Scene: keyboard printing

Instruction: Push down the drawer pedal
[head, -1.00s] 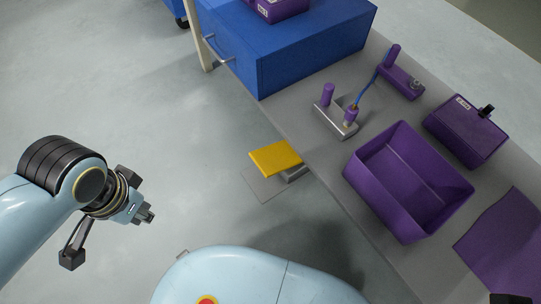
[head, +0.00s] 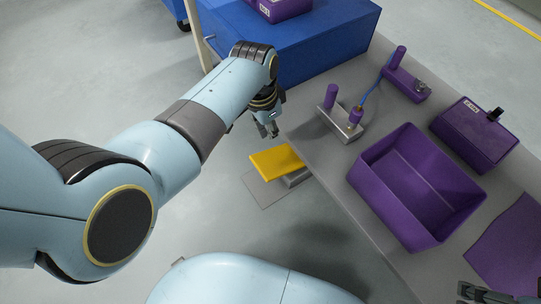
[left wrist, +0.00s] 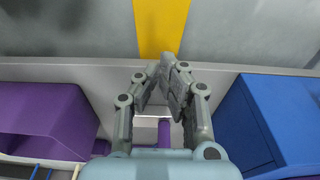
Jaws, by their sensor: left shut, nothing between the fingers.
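The yellow pedal (head: 277,160) sits low beside the near edge of the grey table, above the floor. It also shows at the top of the left wrist view (left wrist: 162,22), beyond my fingertips. My left gripper (head: 268,133) points downward near the table edge, just above the pedal in the head view. In the left wrist view my left gripper (left wrist: 168,65) has its fingers together and holds nothing. I see a gap to the pedal but cannot tell its height. Part of my right gripper (head: 485,292) shows at the bottom right corner; its fingers are not clear.
The blue drawer cabinet (head: 320,50) stands on the grey table (head: 315,150), partly behind my left arm. A purple bin (head: 405,215), a fixture with purple posts (head: 338,125) and a purple box (head: 475,140) are on the table. The floor around the pedal is clear.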

